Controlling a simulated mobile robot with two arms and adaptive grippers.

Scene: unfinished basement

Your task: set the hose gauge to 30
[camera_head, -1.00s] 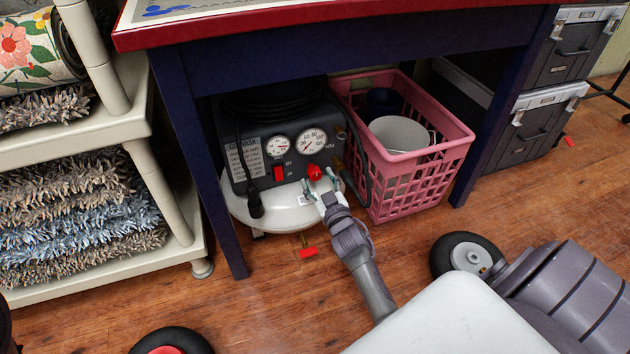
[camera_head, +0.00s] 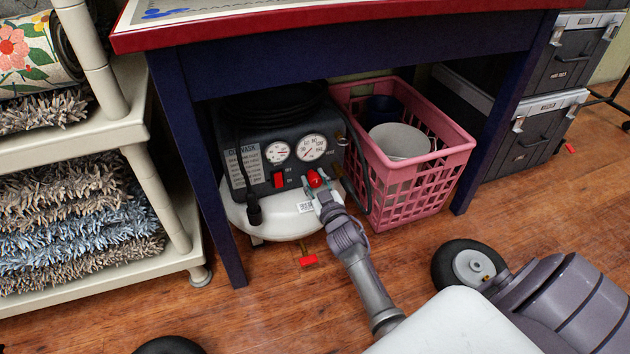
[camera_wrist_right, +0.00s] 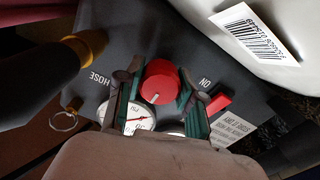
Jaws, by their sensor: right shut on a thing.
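The air compressor (camera_head: 238,140) stands under the table with two round white gauges on its dark panel. The hose gauge (camera_head: 312,147) is the right one. It also shows, partly covered, in the right wrist view (camera_wrist_right: 136,120), with a red needle whose reading I cannot make out. The red round knob (camera_head: 315,178) sits below that gauge. My right gripper (camera_head: 317,186) is at the knob. In the right wrist view the knob (camera_wrist_right: 158,82) is between the two fingers, and my gripper (camera_wrist_right: 160,95) is shut on it. My left gripper is out of view.
A red switch (camera_head: 279,180) is left of the knob. A pink basket (camera_head: 425,180) stands close on the right. The table's blue leg (camera_head: 205,190) is on the left, and the tabletop's red edge (camera_head: 330,22) is above. Bare wooden floor (camera_head: 275,310) lies in front.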

